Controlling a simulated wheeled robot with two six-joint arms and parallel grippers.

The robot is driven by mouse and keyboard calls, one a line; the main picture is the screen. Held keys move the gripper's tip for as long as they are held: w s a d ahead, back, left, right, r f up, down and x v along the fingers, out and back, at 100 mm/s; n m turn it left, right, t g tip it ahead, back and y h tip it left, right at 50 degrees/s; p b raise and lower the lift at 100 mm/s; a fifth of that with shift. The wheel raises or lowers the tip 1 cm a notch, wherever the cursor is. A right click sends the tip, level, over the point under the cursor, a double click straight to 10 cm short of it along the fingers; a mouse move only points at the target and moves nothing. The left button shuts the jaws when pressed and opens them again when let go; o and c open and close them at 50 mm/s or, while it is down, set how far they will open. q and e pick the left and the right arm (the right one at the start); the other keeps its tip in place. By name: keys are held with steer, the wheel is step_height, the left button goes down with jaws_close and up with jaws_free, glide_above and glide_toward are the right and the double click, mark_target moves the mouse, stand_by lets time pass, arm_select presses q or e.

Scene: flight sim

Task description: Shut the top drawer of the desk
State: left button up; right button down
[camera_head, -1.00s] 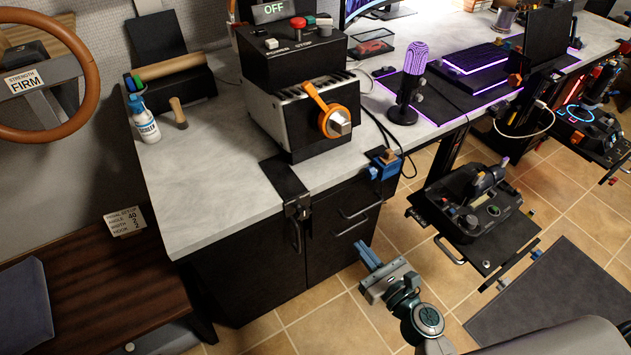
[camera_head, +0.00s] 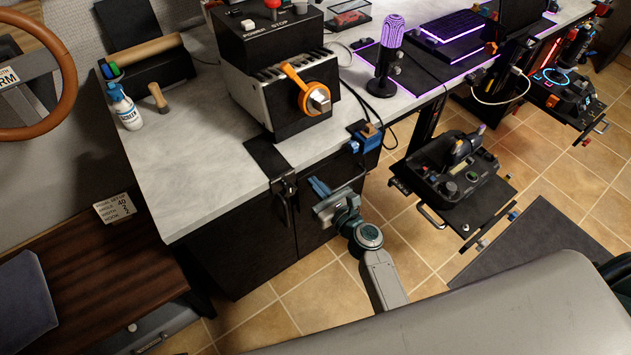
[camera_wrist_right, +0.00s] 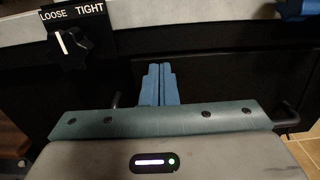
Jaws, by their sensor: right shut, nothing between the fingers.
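The desk (camera_head: 195,190) has a pale grey top and a dark body. Its top drawer (camera_wrist_right: 225,80) has a dark front below the desk edge, partly hidden by my right gripper. Dark handle ends show on both sides of the gripper in the right wrist view. How far the drawer stands out is hard to tell. My right gripper (camera_head: 318,187) is shut and empty, its blue fingers (camera_wrist_right: 159,84) together and pointing at the drawer front. I cannot tell whether the tips touch it. My left gripper is not in view.
A black clamp (camera_head: 285,190) with a LOOSE/TIGHT knob (camera_wrist_right: 70,45) sits on the desk edge, left of the gripper. A blue-and-wood block (camera_head: 366,137) is at the edge above the drawer. A black controller stand (camera_head: 455,180) is to the right.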

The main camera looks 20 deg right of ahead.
mark_target(308, 176)
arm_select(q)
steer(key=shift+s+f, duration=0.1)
arm_select(e)
steer(key=shift+w, duration=0.25)
steer(key=shift+w+a, duration=0.15)
steer(key=shift+w, duration=0.1)
steer(key=x, duration=0.3)
steer(key=shift+w+a, duration=0.15)
steer(key=shift+w, duration=0.25)
steer(key=shift+w+r, duration=0.1)
steer(key=shift+w, duration=0.05)
steer(key=shift+r, duration=0.1)
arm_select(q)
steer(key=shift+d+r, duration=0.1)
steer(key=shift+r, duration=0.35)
arm_select(e)
steer(key=shift+r, duration=0.1)
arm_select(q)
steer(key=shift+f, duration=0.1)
